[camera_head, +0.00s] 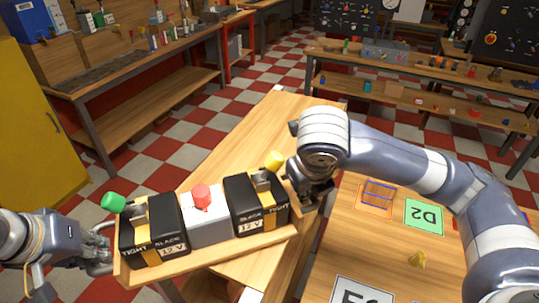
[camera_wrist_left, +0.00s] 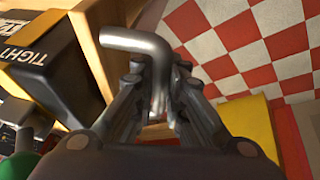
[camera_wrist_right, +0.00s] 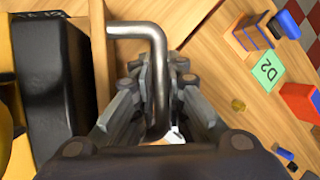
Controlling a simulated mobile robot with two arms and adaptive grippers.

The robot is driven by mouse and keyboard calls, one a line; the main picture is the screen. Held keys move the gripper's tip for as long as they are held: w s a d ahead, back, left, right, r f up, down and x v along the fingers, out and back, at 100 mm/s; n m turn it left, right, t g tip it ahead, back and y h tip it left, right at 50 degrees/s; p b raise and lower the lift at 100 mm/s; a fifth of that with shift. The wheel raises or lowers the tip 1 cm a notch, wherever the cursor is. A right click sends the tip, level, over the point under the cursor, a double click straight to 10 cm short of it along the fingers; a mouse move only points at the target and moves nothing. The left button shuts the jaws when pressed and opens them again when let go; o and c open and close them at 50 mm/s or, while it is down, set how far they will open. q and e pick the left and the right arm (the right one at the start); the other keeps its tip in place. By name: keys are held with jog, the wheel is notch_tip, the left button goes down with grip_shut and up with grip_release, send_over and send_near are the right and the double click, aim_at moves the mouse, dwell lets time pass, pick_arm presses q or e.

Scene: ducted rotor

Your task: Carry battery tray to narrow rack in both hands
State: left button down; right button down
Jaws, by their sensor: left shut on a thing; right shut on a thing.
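The battery tray (camera_head: 205,257) is a shallow wooden tray with a bent metal handle at each end. It holds two black batteries (camera_head: 150,232) with yellow-orange bands, and a light grey box (camera_head: 208,224) with a red knob between them. Green and yellow knobs also stick up. My left gripper (camera_head: 101,246) is shut on the left handle, which shows in the left wrist view (camera_wrist_left: 135,40). My right gripper (camera_head: 314,194) is shut on the right handle, seen in the right wrist view (camera_wrist_right: 140,29). The tray slants slightly up to the right. I cannot pick out the narrow rack with certainty.
A wooden bench top (camera_head: 232,152) lies just behind the tray. Another wooden top at right bears a green D2 card (camera_head: 424,216), a blue-edged frame (camera_head: 377,196) and a yellow lump (camera_head: 417,259). A yellow cabinet (camera_head: 35,130) stands left. Checkered floor lies open beyond.

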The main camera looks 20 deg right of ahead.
pick_arm(q)
jog(key=shift+a+f+b, duration=0.1)
jog(key=shift+f+b, duration=0.5)
jog(key=shift+f, duration=0.05)
pick_arm(e)
jog(key=shift+f, duration=0.65)
pick_arm(q)
jog(key=c, duration=1.6)
grip_release()
jog(key=shift+c, duration=0.2)
pick_arm(e)
jog(key=c, duration=1.6)
grip_release()
jog(key=shift+c, duration=0.2)
pick_arm(q)
jog(key=shift+s, duration=0.1)
pick_arm(e)
jog(key=shift+s, duration=0.1)
pick_arm(q)
jog(key=shift+s+a+r, duration=0.1)
jog(key=shift+r, duration=0.55)
pick_arm(e)
jog(key=shift+s+a+r, duration=0.1)
jog(key=shift+r, duration=0.45)
pick_arm(q)
jog(key=v, duration=1)
jog(key=shift+s+r, duration=0.25)
jog(key=shift+r, duration=0.05)
pick_arm(e)
jog(key=shift+v, duration=5.4)
